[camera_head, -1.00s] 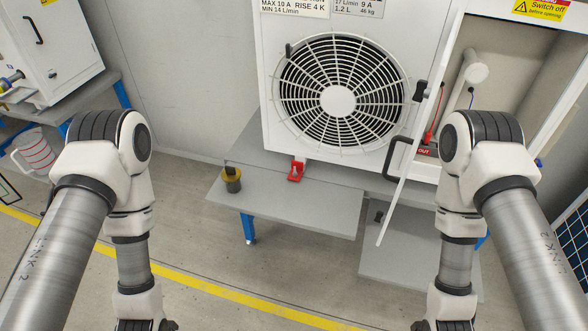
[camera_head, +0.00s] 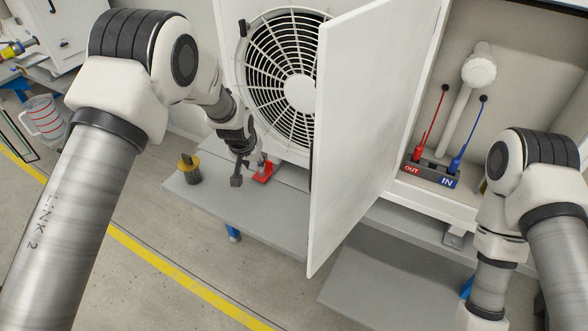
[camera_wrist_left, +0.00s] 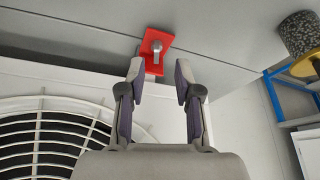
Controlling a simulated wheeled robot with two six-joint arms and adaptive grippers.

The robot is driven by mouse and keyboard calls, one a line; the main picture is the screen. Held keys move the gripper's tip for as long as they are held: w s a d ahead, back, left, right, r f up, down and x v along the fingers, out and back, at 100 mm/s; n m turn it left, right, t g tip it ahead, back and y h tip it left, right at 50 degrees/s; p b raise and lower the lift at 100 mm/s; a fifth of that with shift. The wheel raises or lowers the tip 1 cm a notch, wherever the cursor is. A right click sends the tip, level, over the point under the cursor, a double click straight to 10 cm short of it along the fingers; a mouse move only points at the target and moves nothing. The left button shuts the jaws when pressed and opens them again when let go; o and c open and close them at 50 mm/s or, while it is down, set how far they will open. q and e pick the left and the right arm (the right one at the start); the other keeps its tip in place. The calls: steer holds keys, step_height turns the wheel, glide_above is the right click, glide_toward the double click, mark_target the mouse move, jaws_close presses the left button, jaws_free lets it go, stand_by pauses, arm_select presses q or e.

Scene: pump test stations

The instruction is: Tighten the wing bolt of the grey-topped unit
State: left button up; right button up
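In the head view a red bracket (camera_head: 263,172) sits at the foot of the white unit with the round fan grille (camera_head: 298,92). In the left wrist view the red bracket (camera_wrist_left: 153,66) carries a small grey bolt-like piece (camera_wrist_left: 156,46), which I take for the wing bolt. My left gripper (camera_head: 250,172) is beside the bracket. In the wrist view its fingers (camera_wrist_left: 160,85) are apart, with the bracket just beyond the tips and nothing held. The unit's top is out of view. My right gripper is below the picture, out of view.
An open white door (camera_head: 365,120) stands right of the grille and hides part of it. Behind it are a red OUT and blue IN terminal block (camera_head: 431,175) and a white pipe (camera_head: 458,105). A dark cylinder with a yellow collar (camera_head: 189,170) stands on the grey shelf (camera_head: 250,215).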

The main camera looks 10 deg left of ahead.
arm_select(q)
steer(key=w+f, duration=0.1)
steer(key=f, duration=0.1)
steer(key=w+f, duration=0.3)
steer(key=f, duration=0.1)
steer(key=shift+w+d, duration=0.2)
steer(key=shift+d, duration=0.1)
steer(key=shift+c, duration=0.3)
jaws_close()
